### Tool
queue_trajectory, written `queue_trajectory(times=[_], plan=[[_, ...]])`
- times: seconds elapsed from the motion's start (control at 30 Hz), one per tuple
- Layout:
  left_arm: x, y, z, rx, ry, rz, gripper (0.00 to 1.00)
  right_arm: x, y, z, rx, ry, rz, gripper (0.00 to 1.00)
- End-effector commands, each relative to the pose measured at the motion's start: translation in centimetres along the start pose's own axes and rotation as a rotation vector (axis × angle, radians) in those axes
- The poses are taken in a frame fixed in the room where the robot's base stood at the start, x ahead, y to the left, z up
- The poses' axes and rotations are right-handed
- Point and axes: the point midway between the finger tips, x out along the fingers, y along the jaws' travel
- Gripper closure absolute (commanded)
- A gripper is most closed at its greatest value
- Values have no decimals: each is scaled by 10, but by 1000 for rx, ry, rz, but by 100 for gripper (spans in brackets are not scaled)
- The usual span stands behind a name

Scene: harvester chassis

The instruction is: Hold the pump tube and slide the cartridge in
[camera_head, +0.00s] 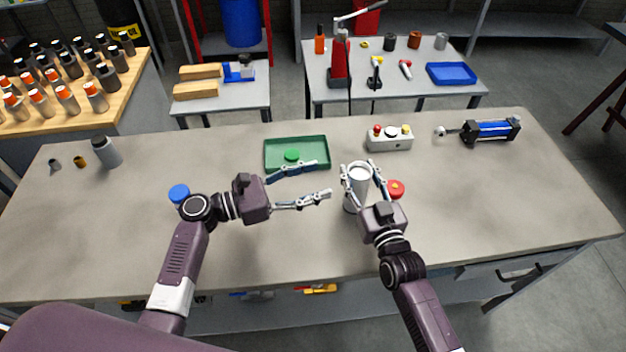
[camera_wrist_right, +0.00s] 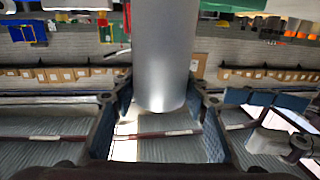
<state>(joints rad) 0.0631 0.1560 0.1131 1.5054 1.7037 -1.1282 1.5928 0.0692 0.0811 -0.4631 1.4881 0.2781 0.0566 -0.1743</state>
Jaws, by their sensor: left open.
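The pump tube (camera_head: 357,187), a pale silver cylinder, stands upright near the middle of the workbench. My right gripper (camera_head: 364,172) has a finger on each side of it. In the right wrist view the tube (camera_wrist_right: 167,60) sits between the finger pads (camera_wrist_right: 163,95), and its rounded lower end shows. I cannot tell whether it rests on the bench. My left gripper (camera_head: 323,179) is open and empty, left of the tube, with its fingers apart. A grey cylinder with a dark end (camera_head: 107,152), possibly the cartridge, stands at the far left of the bench.
A green tray (camera_head: 268,152) holding a green disc lies behind my left gripper. A blue disc (camera_head: 179,193), a red disc (camera_head: 396,189), a button box (camera_head: 390,142) and a blue cylinder assembly (camera_head: 491,130) are also on the workbench (camera_head: 500,200). The right front is clear.

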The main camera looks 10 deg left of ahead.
Motion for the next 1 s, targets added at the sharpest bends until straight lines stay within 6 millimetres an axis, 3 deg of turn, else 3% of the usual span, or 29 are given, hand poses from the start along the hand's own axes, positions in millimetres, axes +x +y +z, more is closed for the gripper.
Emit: queue_trajectory(times=[0.2, 0.57, 0.67, 1.0], plan=[[0, 0, 0, 0, 0, 0, 46, 0, 0, -1, 0, 2, 0, 38], [0, 0, 0, 0, 0, 0, 46, -6, 0, 0, 0, 0, 0, 38], [0, 0, 0, 0, 0, 0, 46, -18, 0, 1, 0, -1, 1, 38], [0, 0, 0, 0, 0, 0, 46, -84, 0, 1, 0, -1, 0, 38]])
